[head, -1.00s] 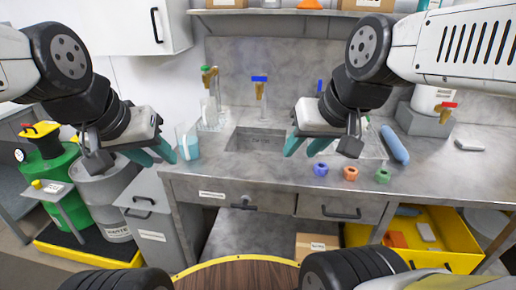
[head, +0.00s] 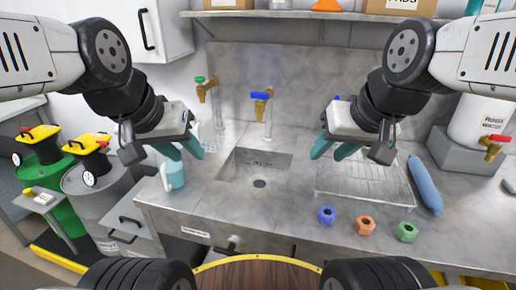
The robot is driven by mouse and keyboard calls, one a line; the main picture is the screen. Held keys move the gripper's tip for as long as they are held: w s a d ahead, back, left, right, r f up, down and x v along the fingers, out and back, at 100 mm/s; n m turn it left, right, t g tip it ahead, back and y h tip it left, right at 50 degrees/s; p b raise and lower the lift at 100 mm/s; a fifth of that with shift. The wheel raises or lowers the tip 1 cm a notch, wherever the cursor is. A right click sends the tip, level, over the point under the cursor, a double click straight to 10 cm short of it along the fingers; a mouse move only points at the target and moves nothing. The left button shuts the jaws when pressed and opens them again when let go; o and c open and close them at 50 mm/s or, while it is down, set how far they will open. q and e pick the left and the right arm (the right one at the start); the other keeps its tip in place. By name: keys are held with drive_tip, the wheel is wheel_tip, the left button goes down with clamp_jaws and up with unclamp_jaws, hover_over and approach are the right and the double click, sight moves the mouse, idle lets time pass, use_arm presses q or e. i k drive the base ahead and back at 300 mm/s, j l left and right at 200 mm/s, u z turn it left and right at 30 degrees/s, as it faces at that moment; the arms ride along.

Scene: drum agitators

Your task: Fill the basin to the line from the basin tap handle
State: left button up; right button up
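The basin (head: 229,183) is a grey rectangular sink set into the worktop, with a dark drain (head: 260,183) at its bottom and small unreadable lettering on its far inner wall. I see no water in it. A brass tap with a blue handle (head: 261,96) stands behind it; another tap with a green handle (head: 201,80) is at the back left. I cannot read which is the basin tap. My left gripper (head: 183,150) is open and empty, left of the basin. My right gripper (head: 333,149) is open and empty, right of the basin. Both are apart from the taps.
A wire rack (head: 365,184), a blue roll (head: 425,185) and blue, orange and green nuts (head: 365,224) lie on the right. A white container with a red-handled tap (head: 480,122) stands far right. Drums (head: 100,200) stand left.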

sight(260, 96)
drive_tip(key=i+j, duration=0.1)
drive_tip(key=j, duration=0.25)
drive_tip(key=i+j, duration=0.1)
drive_tip(key=j, duration=0.25)
drive_tip(key=i+j, duration=0.1)
drive_tip(key=j, duration=0.25)
drive_tip(key=i+j, duration=0.1)
drive_tip(key=j, duration=0.2)
